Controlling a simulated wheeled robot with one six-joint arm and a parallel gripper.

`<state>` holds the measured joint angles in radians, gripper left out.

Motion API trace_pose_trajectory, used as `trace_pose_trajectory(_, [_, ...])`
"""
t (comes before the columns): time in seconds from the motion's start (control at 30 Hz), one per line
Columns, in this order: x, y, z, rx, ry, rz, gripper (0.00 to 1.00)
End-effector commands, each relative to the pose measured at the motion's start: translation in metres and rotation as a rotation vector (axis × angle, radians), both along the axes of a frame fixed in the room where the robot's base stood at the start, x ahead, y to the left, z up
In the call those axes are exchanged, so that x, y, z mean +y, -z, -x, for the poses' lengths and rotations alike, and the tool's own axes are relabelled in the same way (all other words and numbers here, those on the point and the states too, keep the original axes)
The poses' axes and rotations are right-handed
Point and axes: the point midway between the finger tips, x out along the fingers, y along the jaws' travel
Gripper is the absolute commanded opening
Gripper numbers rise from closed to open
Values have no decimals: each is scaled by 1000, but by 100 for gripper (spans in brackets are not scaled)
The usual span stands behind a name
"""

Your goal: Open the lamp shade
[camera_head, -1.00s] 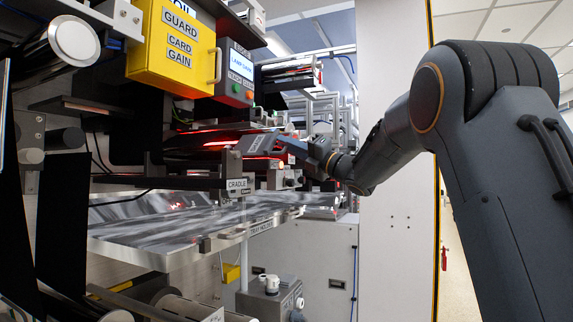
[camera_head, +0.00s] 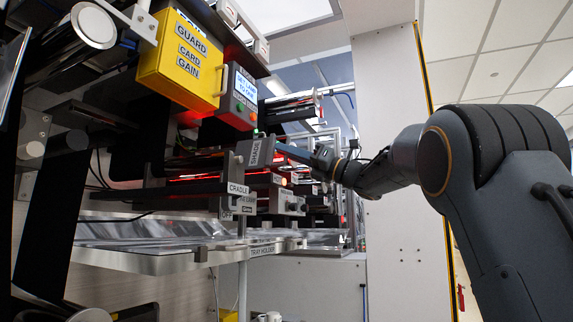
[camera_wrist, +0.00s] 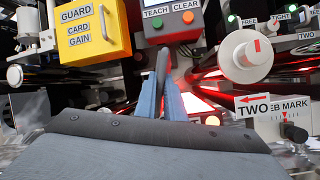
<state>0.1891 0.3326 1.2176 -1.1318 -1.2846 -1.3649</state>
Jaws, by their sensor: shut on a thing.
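The lamp shade is a grey plate marked SHADE (camera_head: 255,152), just above the CRADLE block in the head view. It stands nearly upright there. My gripper (camera_head: 283,151) reaches it from the right. In the wrist view, the blue fingers of my gripper (camera_wrist: 161,98) are closed around a narrow dark grey part of the shade (camera_wrist: 162,66). Red and white lamp light (camera_wrist: 195,103) glows beside the fingers. My wrist hides much of the shade's lower side.
The yellow GUARD box (camera_head: 180,65) and the control box with a screen (camera_head: 238,92) hang close above. The CRADLE block (camera_head: 237,188) and tray holder (camera_head: 160,258) lie below. A white knob (camera_wrist: 246,57) stands at the right in the wrist view. A white panel (camera_head: 390,150) stands behind my arm.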

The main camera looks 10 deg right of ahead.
Motion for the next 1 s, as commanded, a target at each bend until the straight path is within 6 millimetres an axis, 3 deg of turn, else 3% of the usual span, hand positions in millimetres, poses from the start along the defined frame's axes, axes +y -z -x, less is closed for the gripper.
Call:
trace_pose_trajectory(0.7, [1,-3,2,-47,3,25,0])
trace_pose_trajectory(0.73, [1,-3,2,-47,2,25,14])
trace_pose_trajectory(0.8, [1,-2,2,-46,2,26,26])
trace_pose_trajectory(1.0, [1,-2,2,-45,1,26,28])
